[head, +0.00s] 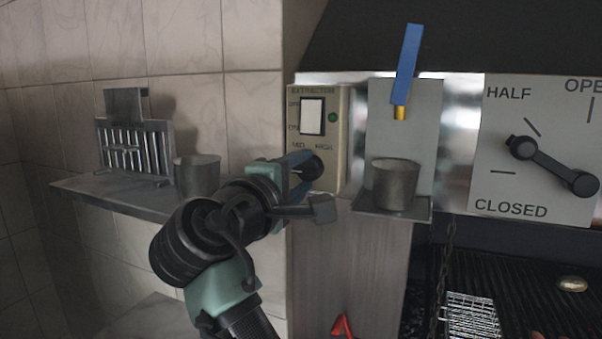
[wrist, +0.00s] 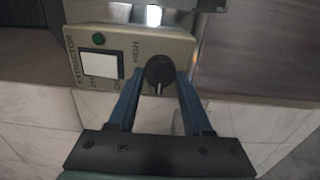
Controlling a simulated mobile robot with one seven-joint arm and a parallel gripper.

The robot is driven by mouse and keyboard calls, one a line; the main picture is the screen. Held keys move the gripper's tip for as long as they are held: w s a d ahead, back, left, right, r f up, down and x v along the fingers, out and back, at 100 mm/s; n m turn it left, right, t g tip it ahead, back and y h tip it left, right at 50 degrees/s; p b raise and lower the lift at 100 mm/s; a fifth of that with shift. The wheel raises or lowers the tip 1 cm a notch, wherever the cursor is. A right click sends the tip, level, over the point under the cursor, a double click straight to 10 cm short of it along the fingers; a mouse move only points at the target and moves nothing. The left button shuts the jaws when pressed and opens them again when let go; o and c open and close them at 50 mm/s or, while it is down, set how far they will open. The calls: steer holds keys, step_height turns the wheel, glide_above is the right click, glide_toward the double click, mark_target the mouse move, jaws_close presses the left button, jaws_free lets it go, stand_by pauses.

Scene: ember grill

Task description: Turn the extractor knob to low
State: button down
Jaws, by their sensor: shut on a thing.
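The extractor panel (head: 338,150) is a beige box on the wall with a white rocker switch (head: 312,116) and a round black knob (head: 311,166) below it. MID and HIGH are readable above the knob; no LOW label is legible. My gripper (head: 302,173) reaches the panel from the lower left and partly covers the knob. In the wrist view the two blue fingers (wrist: 161,88) are shut on the knob (wrist: 159,70), one on each side. The knob's pale mark points down in that view, which is towards the panel's left side.
A shelf (head: 120,196) with a metal rack and cup is at left. Further right are a damper lever (head: 552,165) and the grill (head: 520,290).

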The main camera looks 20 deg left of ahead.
steer(key=shift+c, duration=1.7)
jaws_free()
steer(key=shift+s, duration=0.1)
steer(key=shift+s+f+b, duration=0.1)
steer(key=shift+s+b, duration=0.25)
steer(key=shift+b, duration=0.05)
steer(key=s+b, duration=0.5)
steer(key=s, duration=0.7)
steer(key=shift+a, duration=0.2)
